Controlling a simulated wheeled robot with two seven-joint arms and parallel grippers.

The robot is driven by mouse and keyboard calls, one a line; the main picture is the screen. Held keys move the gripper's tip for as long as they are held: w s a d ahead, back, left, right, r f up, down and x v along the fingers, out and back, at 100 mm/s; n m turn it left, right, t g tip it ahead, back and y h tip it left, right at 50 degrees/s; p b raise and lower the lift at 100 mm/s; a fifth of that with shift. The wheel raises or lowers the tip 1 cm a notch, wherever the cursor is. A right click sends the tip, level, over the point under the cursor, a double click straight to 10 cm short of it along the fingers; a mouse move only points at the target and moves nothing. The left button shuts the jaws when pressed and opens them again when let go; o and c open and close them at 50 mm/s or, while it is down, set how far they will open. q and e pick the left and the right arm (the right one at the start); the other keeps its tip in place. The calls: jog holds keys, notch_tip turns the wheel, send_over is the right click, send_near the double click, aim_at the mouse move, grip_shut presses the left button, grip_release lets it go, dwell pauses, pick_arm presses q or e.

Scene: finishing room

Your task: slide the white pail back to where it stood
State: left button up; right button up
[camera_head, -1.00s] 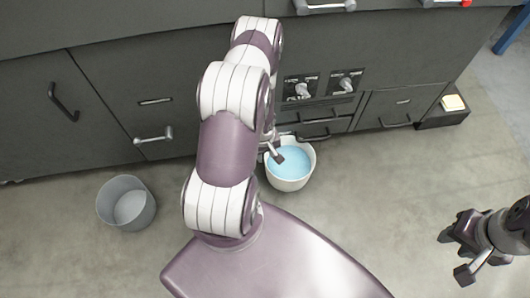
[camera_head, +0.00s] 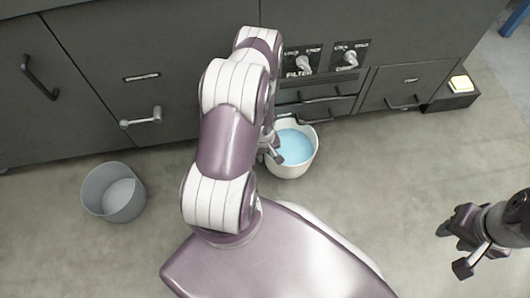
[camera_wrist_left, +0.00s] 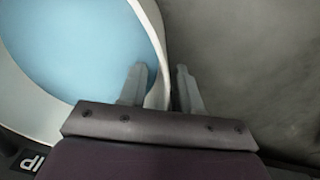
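The white pail (camera_head: 307,165) stands upright on the floor close in front of the dark cabinet's drawers and holds light blue liquid (camera_head: 294,146). It also fills the left of the left wrist view, where its curved rim (camera_wrist_left: 152,22) shows. My left gripper (camera_head: 271,156) is at the pail's left side in the head view. In the left wrist view its two fingers (camera_wrist_left: 160,88) straddle the rim, one on the liquid side and one outside. A gap shows between the fingers and the rim. My right gripper (camera_head: 452,249) is open and empty, off to the right above the floor.
A grey bucket (camera_head: 99,207) stands on the floor at the left. The dark cabinet (camera_head: 90,65) with handles and knobs runs along the back. The floor between the pail and my right gripper is clear.

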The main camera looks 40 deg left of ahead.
pick_arm(q)
grip_shut()
dwell(1.4)
